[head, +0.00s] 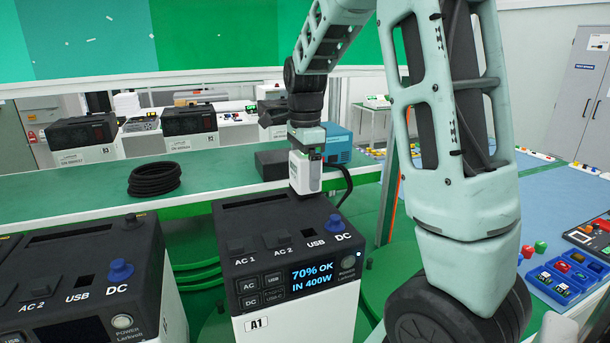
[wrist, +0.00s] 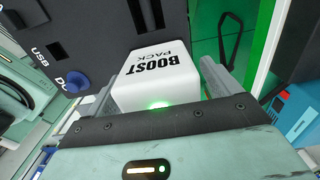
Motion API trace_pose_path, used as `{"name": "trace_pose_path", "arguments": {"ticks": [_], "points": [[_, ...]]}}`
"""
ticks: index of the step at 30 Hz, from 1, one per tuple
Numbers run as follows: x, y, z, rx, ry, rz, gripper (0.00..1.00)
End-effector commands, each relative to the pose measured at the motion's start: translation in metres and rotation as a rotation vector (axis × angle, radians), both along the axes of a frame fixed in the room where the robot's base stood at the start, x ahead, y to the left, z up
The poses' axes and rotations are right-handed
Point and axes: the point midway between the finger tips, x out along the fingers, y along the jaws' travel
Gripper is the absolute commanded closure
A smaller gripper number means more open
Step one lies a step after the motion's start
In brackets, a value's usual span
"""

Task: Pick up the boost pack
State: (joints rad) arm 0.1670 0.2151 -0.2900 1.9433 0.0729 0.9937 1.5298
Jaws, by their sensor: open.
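The boost pack (wrist: 157,84), a white block with black "BOOST PACK" lettering, stands at the back of the dark top of unit A1 (head: 285,228). In the head view the boost pack (head: 303,172) shows as a white upright block under my wrist. My gripper (head: 307,160) points down over it. In the wrist view my gripper (wrist: 158,76) is open, with one grey finger on each side of the pack. A narrow gap shows at the right finger; contact at the left is hard to tell. The pack's lower end is hidden.
Unit A1 carries blue DC plug (head: 336,223) and a lit screen reading "70% OK IN 400W". Another similar unit (head: 85,270) stands to its left. Behind are a black cable coil (head: 154,179) and a blue box (head: 338,145) on the green bench (head: 90,198).

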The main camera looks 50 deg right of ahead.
Motion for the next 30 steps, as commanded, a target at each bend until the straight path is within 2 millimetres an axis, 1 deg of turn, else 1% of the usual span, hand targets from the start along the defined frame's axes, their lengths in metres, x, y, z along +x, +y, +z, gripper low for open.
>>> {"name": "trace_pose_path", "arguments": {"ticks": [4, 10, 11, 12, 14, 15, 17, 18, 20, 26, 30], "points": [[-0.001, 0.0, -0.011, 0.0, 0.001, -0.001, 0.11], [-0.001, 0.0, -0.012, 0.0, -0.001, -0.001, 0.11], [-0.001, 0.0, -0.012, 0.0, -0.001, -0.001, 0.14], [-0.001, 0.0, -0.012, 0.0, -0.001, -0.001, 0.25], [-0.001, 0.0, -0.012, 0.0, -0.001, -0.001, 0.42], [-0.001, 0.0, -0.012, 0.0, -0.001, -0.001, 0.53], [-0.001, 0.0, -0.012, 0.0, -0.001, -0.001, 0.69], [-0.001, 0.0, -0.011, 0.0, -0.001, -0.001, 0.8], [0.0, -0.001, -0.01, -0.001, -0.003, -0.001, 0.96], [0.0, -0.001, -0.01, -0.002, -0.004, -0.001, 0.96], [0.001, -0.001, -0.001, -0.002, -0.007, 0.0, 0.96]]}}
